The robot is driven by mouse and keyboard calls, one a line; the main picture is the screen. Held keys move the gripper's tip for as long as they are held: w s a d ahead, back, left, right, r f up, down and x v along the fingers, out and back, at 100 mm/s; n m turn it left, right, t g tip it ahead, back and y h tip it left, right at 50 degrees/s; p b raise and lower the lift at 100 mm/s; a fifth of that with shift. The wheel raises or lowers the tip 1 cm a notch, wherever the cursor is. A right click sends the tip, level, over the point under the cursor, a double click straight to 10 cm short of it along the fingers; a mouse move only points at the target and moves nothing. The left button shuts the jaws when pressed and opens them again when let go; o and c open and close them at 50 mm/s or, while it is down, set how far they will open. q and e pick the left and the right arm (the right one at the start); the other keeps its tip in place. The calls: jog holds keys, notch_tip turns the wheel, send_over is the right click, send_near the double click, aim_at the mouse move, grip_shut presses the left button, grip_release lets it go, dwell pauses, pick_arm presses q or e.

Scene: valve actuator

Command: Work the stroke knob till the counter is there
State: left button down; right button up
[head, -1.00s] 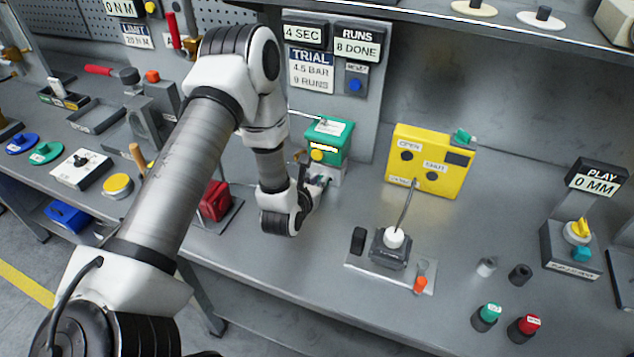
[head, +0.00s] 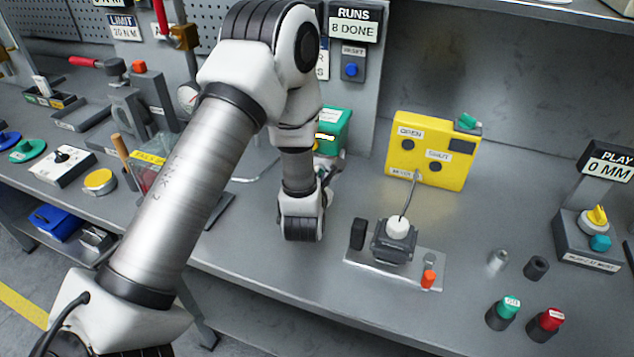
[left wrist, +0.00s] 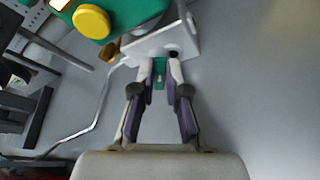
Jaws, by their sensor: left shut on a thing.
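The green actuator box (head: 338,122) stands at the back of the bench, partly hidden behind my left arm. In the left wrist view its green body (left wrist: 120,14) carries a round yellow knob (left wrist: 91,21), with a pale bracket (left wrist: 140,48) beside it. My left gripper (left wrist: 160,70) is shut on a small green knob (left wrist: 160,82) by this bracket; no label on it can be read. The counter sign (head: 354,27) reads "RUNS 8 DONE". The trial sign (head: 323,60) is mostly covered by my arm. My right gripper is not in view.
A blue reset button (head: 351,69) is below the counter. A yellow box (head: 432,150) and a grey valve block (head: 394,241) on a plate stand to the right. Green (head: 503,311) and red (head: 545,325) knobs are near the front edge. A bent rod (left wrist: 92,125) runs beside the gripper.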

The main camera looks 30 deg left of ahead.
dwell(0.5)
pick_arm(q)
jog(key=c, duration=1.2)
grip_release()
jog(key=shift+w+f, duration=0.1)
